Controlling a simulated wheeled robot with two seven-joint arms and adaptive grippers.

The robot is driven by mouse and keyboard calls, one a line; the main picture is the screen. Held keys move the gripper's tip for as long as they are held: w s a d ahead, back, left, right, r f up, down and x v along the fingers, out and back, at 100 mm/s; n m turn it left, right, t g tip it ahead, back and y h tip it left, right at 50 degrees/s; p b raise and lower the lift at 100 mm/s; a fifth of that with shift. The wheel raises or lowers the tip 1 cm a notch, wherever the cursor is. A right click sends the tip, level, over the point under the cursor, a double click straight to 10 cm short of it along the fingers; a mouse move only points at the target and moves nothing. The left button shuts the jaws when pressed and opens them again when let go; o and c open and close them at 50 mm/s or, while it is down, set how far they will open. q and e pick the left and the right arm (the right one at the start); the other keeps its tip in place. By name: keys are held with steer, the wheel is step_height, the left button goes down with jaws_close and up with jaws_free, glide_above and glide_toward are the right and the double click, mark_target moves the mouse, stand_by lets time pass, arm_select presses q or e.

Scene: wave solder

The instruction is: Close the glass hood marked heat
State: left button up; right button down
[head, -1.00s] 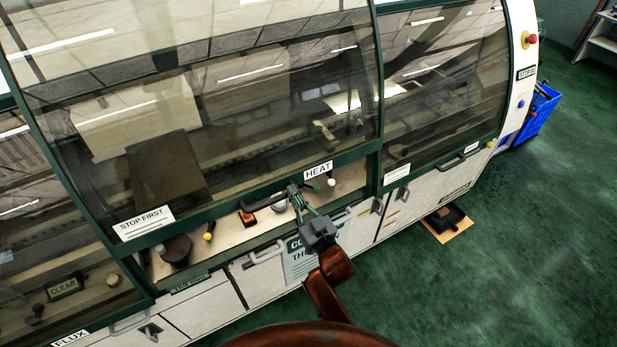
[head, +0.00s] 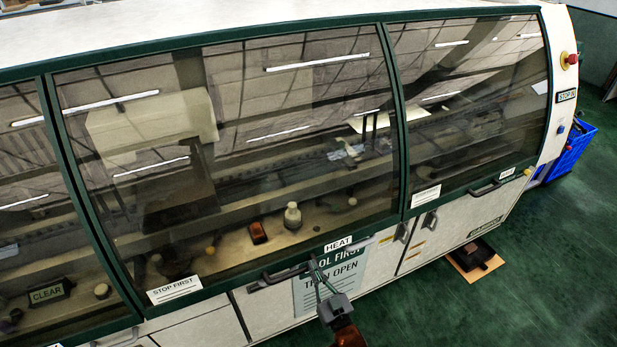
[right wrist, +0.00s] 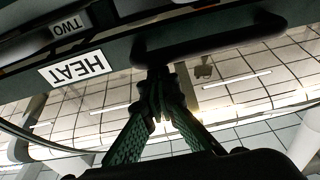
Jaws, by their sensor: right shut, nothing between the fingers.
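The glass hood marked heat (head: 250,150) is the wide middle hood in the head view. Its green lower edge lies along the top of the white front panels, with no gap that I can see. The HEAT label (head: 338,244) and a dark bar handle (head: 285,273) are on that edge. My right gripper (head: 316,266) is shut and empty, at the right end of the handle. In the right wrist view, the fingertips (right wrist: 158,76) are just below the dark handle (right wrist: 210,40), beside the upside-down HEAT label (right wrist: 73,68). Contact is unclear. My left gripper is out of view.
Neighbouring glass hoods, one at the right (head: 470,100), look closed. A notice (head: 345,280) hangs on the panel behind my gripper. A red stop button (head: 571,59) and a blue crate (head: 570,150) are at the right.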

step_height(320, 180, up, 5)
steer(key=p, duration=0.5)
steer(key=f+b+v, duration=0.1)
steer(key=v, duration=0.8)
steer(key=shift+f+b, duration=0.25)
steer(key=shift+b, duration=0.15)
